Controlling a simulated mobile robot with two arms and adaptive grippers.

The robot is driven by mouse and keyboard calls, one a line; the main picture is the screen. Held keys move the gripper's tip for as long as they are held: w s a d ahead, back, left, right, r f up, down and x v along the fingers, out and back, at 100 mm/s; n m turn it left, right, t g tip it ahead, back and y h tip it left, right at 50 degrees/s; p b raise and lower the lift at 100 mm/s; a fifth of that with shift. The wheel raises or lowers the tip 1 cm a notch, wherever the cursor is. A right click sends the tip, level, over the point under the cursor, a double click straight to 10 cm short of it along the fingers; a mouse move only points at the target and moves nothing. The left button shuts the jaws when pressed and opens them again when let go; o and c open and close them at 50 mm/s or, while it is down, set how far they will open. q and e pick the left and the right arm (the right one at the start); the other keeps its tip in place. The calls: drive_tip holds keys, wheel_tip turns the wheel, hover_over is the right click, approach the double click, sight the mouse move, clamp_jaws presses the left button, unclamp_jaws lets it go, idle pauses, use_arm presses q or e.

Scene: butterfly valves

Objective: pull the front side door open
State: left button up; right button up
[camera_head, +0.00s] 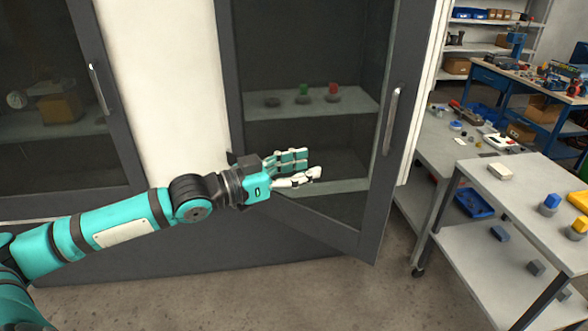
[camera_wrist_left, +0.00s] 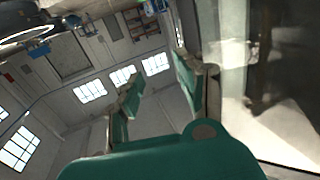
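The door (camera_head: 372,205) has a dark frame and a glass pane, with a vertical silver handle (camera_head: 390,121) on its right side. It stands ajar: its handle side is swung out toward me and its lower edge slants. My left gripper (camera_head: 298,166) is in front of the glass, left of and below the handle, apart from it. Its teal and white fingers point right and hold nothing. In the left wrist view the two fingers (camera_wrist_left: 158,95) are spread, with a glassy surface close on the right. My right gripper is not in view.
Behind the glass, a shelf (camera_head: 275,110) bears small valves with green and red tops. Another closed cabinet door (camera_head: 122,150) is at left. A grey workbench (camera_head: 520,185) with blue and yellow pieces stands at right. The floor (camera_head: 300,300) in front is clear.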

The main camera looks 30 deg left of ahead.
use_arm(q)
drive_tip(key=shift+v, duration=1)
drive_tip(key=shift+a, duration=0.1)
